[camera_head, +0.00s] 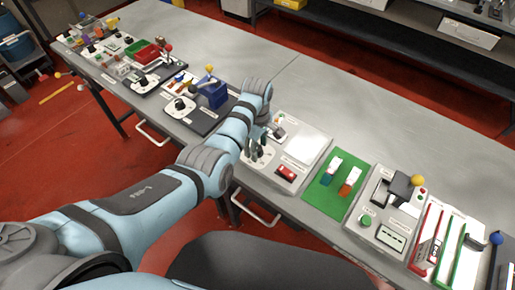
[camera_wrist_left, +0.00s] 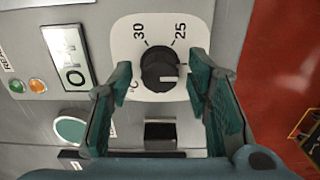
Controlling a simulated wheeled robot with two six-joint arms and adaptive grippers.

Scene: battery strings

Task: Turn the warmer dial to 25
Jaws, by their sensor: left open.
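The warmer dial (camera_wrist_left: 158,70) is a round black knob on a white scale plate (camera_wrist_left: 128,44) marked 30 at upper left and 25 at upper right in the left wrist view. A short white mark on the knob points right, below the 25 label. My left gripper (camera_wrist_left: 158,82) is open, with one teal finger on each side of the knob; I cannot tell whether they touch it. In the head view my left gripper (camera_head: 256,143) is over the panel and partly hides the dial. My right gripper is not in view.
A display (camera_wrist_left: 70,57), orange and green buttons and a round green button (camera_wrist_left: 70,129) are beside the dial. A green mat (camera_head: 322,197) with blocks and a grey panel (camera_head: 381,222) stand to the right on the bench. The far bench strip (camera_head: 400,140) is clear.

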